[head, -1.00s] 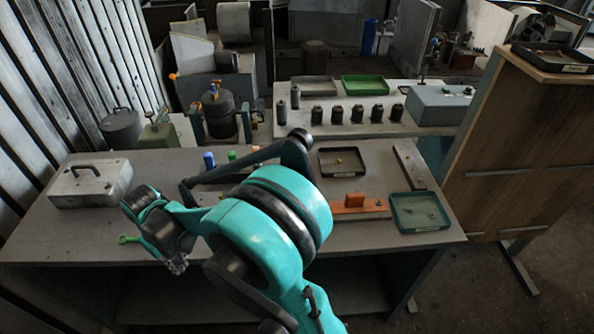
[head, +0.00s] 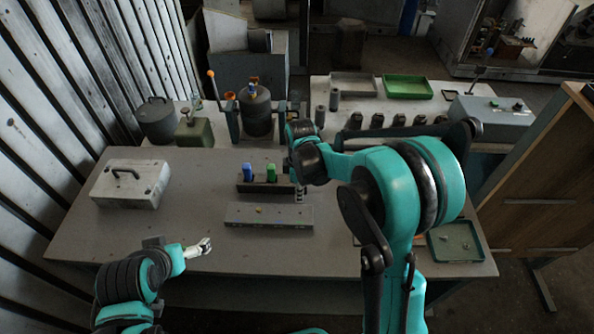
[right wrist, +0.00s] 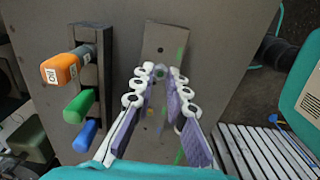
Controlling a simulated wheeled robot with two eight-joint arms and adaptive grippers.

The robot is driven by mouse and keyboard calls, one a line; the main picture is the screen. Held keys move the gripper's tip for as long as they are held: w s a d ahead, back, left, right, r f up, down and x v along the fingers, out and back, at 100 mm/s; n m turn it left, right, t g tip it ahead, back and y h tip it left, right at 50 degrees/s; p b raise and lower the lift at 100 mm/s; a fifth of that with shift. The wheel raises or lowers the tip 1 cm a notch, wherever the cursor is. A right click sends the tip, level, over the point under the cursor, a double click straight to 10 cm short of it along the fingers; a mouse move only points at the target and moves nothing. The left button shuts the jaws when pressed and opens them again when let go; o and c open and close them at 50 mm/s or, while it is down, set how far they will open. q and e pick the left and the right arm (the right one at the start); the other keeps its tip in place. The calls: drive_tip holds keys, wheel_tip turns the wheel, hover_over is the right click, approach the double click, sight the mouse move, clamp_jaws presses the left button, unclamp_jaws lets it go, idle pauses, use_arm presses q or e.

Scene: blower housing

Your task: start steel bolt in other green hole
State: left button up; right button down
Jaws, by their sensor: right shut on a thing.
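My right gripper (head: 299,193) is over the table by the right end of the grey plate (head: 268,216). In the right wrist view its fingers (right wrist: 160,73) close together over the same plate (right wrist: 166,38). They are shut on a small grey piece, apparently the steel bolt (right wrist: 160,71), mostly hidden by the fingertips. Green marks show on the plate beside them; I cannot tell whether the bolt touches a hole. A small yellow piece (head: 260,210) sits on the plate. My left gripper (head: 203,247) is near the table's front edge, its fingers too small to judge.
A rack (head: 247,187) behind the plate holds a blue handle (head: 247,171), a green handle (head: 271,172) and an orange handle (right wrist: 60,69). A pale case (head: 128,188) stands left and a green tray (head: 433,252) right. The table between case and plate is clear.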

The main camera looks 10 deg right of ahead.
drive_tip(key=shift+w, duration=0.15)
drive_tip(key=shift+s+f+b, duration=0.2)
drive_tip(key=shift+f+b, duration=0.4)
drive_tip(key=shift+f, duration=0.15)
drive_tip(key=shift+w+a+f+b, duration=0.1)
drive_tip(key=shift+f+b, duration=1.75)
drive_tip(key=shift+f, duration=0.7)
drive_tip(key=shift+f, duration=0.1)
drive_tip(key=shift+b, duration=0.4)
drive_tip(key=shift+f, duration=0.1)
